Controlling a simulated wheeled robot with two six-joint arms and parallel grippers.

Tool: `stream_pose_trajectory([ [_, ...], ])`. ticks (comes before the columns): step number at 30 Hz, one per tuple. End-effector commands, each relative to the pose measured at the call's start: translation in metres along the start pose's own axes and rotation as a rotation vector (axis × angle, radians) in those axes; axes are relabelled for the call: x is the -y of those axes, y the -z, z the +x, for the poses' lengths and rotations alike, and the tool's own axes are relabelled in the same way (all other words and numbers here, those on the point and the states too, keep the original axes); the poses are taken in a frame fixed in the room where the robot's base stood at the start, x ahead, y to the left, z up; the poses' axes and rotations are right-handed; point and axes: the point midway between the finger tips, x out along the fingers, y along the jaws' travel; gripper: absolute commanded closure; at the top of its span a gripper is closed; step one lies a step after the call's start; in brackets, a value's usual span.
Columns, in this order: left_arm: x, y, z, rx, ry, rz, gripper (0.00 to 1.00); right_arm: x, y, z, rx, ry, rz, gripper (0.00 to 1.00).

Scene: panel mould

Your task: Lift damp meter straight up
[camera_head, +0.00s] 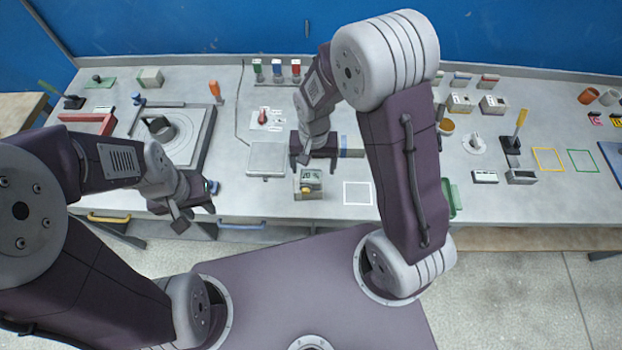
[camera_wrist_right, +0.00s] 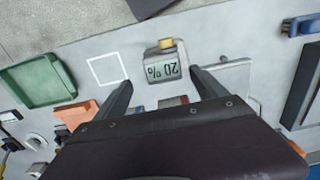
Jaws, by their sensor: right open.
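The damp meter (camera_head: 312,176), a small grey block with a dark "20" display, sits near the front edge of the bench. In the right wrist view the damp meter (camera_wrist_right: 166,68) shows "20 %" and a yellow part at one end. My right gripper (camera_head: 319,162) is open just behind the meter in the head view. In the wrist view the fingers of my right gripper (camera_wrist_right: 161,82) stand apart, one on each side of the meter's near end; contact is not visible. My left gripper (camera_head: 196,212) appears open and empty at the bench's front edge, far left of the meter.
A white square outline (camera_head: 357,193) lies right of the meter. A flat grey plate (camera_head: 267,158) lies to its left. A green bin (camera_wrist_right: 38,82) stands beyond the outline. Red, blue and green items (camera_head: 277,68) stand at the back.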

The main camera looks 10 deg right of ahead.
Motion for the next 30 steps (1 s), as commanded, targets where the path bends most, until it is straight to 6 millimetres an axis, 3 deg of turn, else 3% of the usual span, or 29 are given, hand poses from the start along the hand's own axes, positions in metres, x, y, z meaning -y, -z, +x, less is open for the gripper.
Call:
stream_pose_trajectory([
  [4, 0.0, 0.0, -0.004, 0.0, 0.0, 0.0, 0.64, 0.002, -0.002, 0.008, 0.003, -0.002, -0.001, 0.18],
  [12, 0.0, 0.001, -0.01, 0.0, 0.0, 0.0, 0.64, 0.006, -0.006, 0.05, 0.0, -0.001, 0.001, 0.18],
  [19, 0.0, 0.001, -0.01, 0.0, 0.0, 0.0, 0.64, 0.007, -0.005, 0.052, -0.003, 0.0, 0.001, 0.18],
  [27, 0.0, 0.001, -0.01, 0.0, 0.0, 0.0, 0.64, 0.007, -0.005, 0.052, -0.002, 0.0, 0.001, 0.93],
  [28, 0.0, 0.001, -0.01, 0.0, 0.0, 0.0, 0.64, 0.007, -0.005, 0.052, -0.002, 0.0, 0.001, 1.0],
  [30, 0.0, 0.001, -0.01, 0.0, 0.0, 0.0, 0.64, 0.007, -0.005, 0.051, -0.003, 0.0, 0.001, 1.0],
])
